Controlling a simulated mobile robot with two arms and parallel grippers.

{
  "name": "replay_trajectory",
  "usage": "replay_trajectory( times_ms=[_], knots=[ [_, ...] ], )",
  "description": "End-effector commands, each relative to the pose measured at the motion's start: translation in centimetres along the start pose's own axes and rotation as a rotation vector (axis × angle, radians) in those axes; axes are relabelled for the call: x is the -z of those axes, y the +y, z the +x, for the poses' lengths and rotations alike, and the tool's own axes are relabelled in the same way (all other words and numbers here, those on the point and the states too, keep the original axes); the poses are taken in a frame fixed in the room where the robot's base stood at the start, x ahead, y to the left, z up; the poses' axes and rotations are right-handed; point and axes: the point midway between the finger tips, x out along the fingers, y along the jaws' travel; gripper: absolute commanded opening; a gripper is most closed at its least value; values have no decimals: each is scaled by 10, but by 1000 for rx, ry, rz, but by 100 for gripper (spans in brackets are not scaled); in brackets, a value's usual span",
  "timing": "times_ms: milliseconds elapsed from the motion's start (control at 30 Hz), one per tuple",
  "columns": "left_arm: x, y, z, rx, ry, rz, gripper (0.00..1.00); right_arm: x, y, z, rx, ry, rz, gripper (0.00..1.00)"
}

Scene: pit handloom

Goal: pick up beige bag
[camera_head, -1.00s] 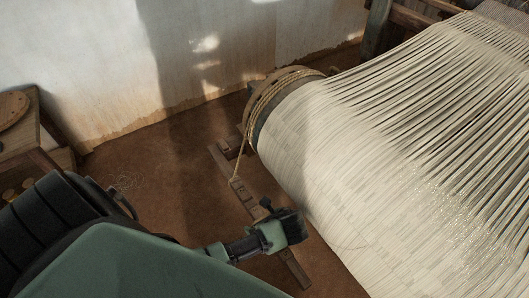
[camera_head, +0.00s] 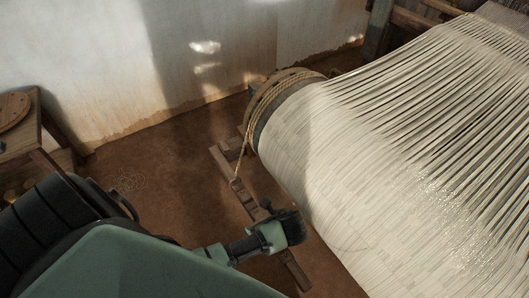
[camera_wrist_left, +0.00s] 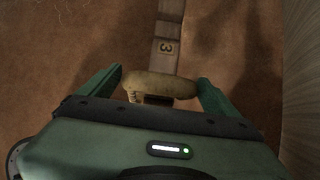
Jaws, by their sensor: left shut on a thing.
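The beige bag (camera_wrist_left: 160,85) shows in the left wrist view as a small rounded tan bundle. It lies across the space between the two green fingers of my left gripper (camera_wrist_left: 160,80), which is shut on it. Part of its near side is hidden by the gripper body. In the head view my left gripper (camera_head: 285,231) hangs over the floor, just left of the cloth. I cannot make out the bag in that view. My right gripper is not in view.
A wooden bar (camera_wrist_left: 167,45) marked 3 lies beyond the bag on the brown earth floor (camera_head: 170,190). The white warp and cloth (camera_head: 345,160) on the loom's roller fill the right. Coiled rope (camera_head: 265,100) wraps the roller end. A wooden table (camera_head: 35,140) stands left.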

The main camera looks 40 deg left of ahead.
Motion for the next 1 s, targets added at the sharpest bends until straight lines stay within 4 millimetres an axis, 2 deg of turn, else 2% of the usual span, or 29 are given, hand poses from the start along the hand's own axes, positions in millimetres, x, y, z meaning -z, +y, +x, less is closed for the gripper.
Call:
replay_trajectory(
  times_ms=[433,767,1000],
  knots=[
    [-19,-1,-27,3,-2,-2,19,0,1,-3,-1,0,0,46],
    [3,19,-38,2,0,0,19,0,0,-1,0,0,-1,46],
    [30,46,-55,2,1,2,19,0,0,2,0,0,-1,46]
  ],
)
